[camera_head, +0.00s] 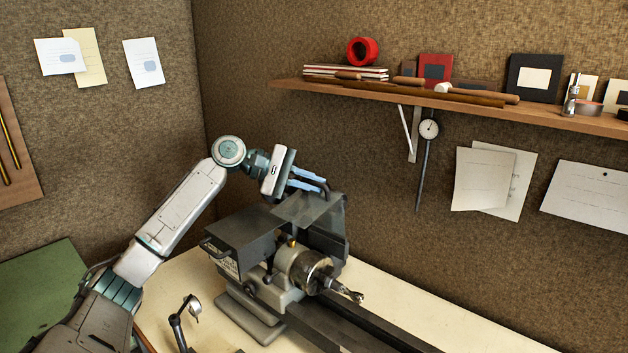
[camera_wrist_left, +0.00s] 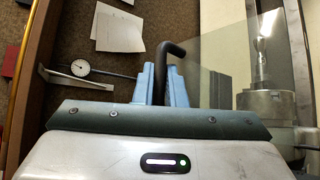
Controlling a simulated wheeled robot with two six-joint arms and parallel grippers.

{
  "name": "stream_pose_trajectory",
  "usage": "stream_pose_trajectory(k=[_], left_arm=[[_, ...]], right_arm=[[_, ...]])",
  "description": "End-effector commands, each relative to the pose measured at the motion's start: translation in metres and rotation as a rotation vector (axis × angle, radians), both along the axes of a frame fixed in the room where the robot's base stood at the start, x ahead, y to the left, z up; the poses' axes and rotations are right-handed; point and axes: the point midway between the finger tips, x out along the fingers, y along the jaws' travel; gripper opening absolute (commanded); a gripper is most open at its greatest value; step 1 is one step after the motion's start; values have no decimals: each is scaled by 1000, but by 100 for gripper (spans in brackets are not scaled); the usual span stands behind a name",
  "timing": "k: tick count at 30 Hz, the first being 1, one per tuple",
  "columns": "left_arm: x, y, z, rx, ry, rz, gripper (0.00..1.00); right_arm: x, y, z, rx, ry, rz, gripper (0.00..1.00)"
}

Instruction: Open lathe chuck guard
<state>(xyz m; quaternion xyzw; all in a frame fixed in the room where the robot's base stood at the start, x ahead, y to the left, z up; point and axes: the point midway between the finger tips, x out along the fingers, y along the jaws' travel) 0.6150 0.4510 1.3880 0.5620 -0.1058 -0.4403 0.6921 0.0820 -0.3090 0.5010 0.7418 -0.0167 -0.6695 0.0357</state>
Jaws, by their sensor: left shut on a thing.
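The lathe (camera_head: 240,243) stands on the pale bench, its metal chuck (camera_head: 310,268) facing right with a bit in it. The chuck guard (camera_head: 300,208) is a see-through grey panel, raised above and behind the chuck, which shows uncovered in the head view. My left gripper (camera_head: 312,180) is over the back of the lathe. In the left wrist view, its blue fingers (camera_wrist_left: 163,85) are shut on the guard's black bent handle (camera_wrist_left: 173,50). The guard panel (camera_wrist_left: 222,60) extends right of the handle there, with the chuck (camera_wrist_left: 265,105) beyond. My right gripper is out of view.
A wall shelf (camera_head: 450,102) with books and tools runs behind and above the lathe. A dial gauge (camera_head: 428,130) hangs below it. Bare bench (camera_head: 400,290) lies behind the lathe bed.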

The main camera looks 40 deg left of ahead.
Motion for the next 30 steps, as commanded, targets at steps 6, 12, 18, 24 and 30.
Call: stream_pose_trajectory(k=[6, 12, 18, 24, 30], left_arm=[[0, 0, -2, -1, 4, -1, 0], [0, 0, -2, -1, 2, -1, 20], [-1, 1, -1, 1, 1, 1, 20], [-12, 16, 2, 4, 1, 2, 20], [-32, 41, 12, 5, 0, 5, 20]], right_arm=[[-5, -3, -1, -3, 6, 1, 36], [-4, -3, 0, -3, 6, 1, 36], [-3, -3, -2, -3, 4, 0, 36], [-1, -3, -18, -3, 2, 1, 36], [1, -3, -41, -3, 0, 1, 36]])
